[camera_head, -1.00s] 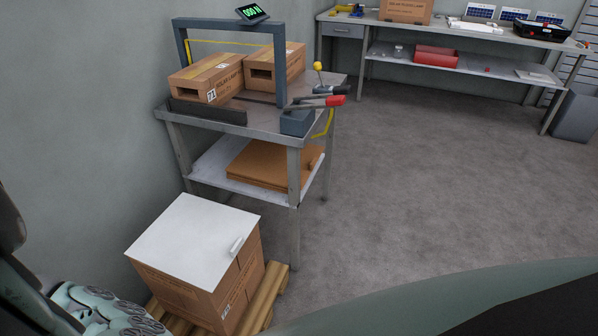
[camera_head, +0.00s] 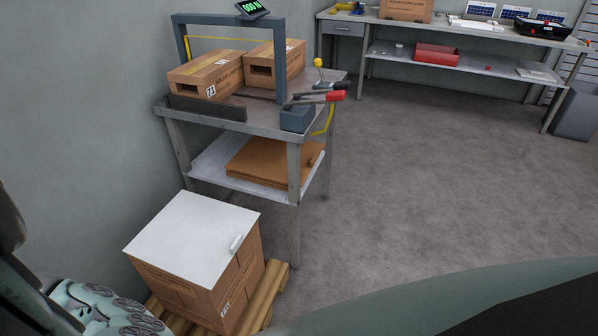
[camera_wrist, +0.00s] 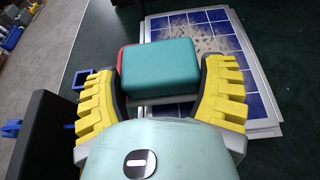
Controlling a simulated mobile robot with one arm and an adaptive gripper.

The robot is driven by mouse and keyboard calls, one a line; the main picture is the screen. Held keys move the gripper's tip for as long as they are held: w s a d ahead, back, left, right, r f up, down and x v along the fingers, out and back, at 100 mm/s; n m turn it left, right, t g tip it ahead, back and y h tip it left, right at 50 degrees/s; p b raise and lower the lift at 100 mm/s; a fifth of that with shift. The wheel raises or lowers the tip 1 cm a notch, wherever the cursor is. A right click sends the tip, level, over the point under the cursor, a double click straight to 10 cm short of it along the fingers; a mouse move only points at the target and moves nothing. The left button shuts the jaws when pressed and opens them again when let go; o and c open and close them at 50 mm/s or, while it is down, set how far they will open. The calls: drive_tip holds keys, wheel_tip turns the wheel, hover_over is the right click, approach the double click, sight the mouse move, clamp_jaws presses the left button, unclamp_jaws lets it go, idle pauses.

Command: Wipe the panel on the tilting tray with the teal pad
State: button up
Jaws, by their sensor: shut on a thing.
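In the wrist view, my gripper (camera_wrist: 162,95) has yellow ribbed fingers on both sides of the teal pad (camera_wrist: 160,66) and is shut on it. The pad has a red layer along its left and upper edge. The solar panel (camera_wrist: 208,32) lies beyond and under the pad, with blue cells and a pale frame. A brownish dusty patch (camera_wrist: 196,37) covers part of its middle cells. The pad hides part of the panel, and I cannot tell whether they touch. The tilting tray cannot be made out clearly. The head view shows neither pad nor gripper.
The wrist view shows a dark surface around the panel, and a black block (camera_wrist: 48,125) with blue parts at left. In the head view, a bench (camera_head: 262,118) holds cartons under a grey frame. A covered carton stack (camera_head: 190,240) stands on a pallet. The floor between benches is clear.

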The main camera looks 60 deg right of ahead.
drive_tip(key=shift+f, duration=0.95)
